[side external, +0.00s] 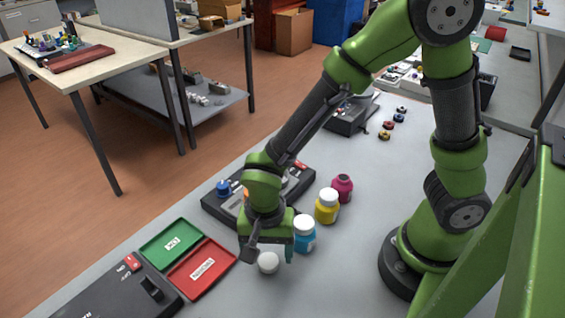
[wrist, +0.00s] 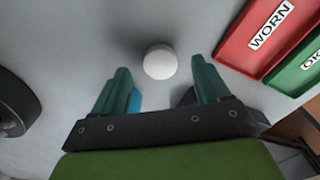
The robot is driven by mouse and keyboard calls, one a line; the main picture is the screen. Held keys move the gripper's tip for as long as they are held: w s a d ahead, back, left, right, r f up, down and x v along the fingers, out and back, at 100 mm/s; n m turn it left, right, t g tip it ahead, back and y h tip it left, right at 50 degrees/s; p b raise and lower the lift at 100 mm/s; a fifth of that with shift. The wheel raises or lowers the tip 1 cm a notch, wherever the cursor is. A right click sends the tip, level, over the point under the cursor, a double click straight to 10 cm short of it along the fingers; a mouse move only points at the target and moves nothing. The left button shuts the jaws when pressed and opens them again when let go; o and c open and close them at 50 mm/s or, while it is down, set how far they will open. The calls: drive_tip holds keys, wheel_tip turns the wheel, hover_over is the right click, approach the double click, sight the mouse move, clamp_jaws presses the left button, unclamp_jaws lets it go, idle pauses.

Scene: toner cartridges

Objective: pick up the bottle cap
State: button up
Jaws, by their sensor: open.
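The bottle cap (side external: 268,262) is a small white round piece lying on the grey table, below and in front of my gripper in the side view. It also shows in the wrist view (wrist: 160,62), beyond and between the two teal fingertips. My gripper (side external: 270,253) points down, with its fingers apart and nothing held between them. In the wrist view my gripper (wrist: 163,72) has a clear gap between its fingers. I cannot tell the exact height of the fingertips above the table.
A blue bottle (side external: 304,238) stands close to the right finger, with yellow (side external: 327,210) and magenta (side external: 343,187) bottles behind. Red (side external: 203,270) and green (side external: 170,243) labelled trays lie to the left. A dark device (side external: 225,205) sits behind my gripper. Table in front is clear.

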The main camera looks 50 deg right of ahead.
sight(268, 262)
wheel_tip(268, 262, down, 2)
drive_tip(key=shift+f, duration=0.2)
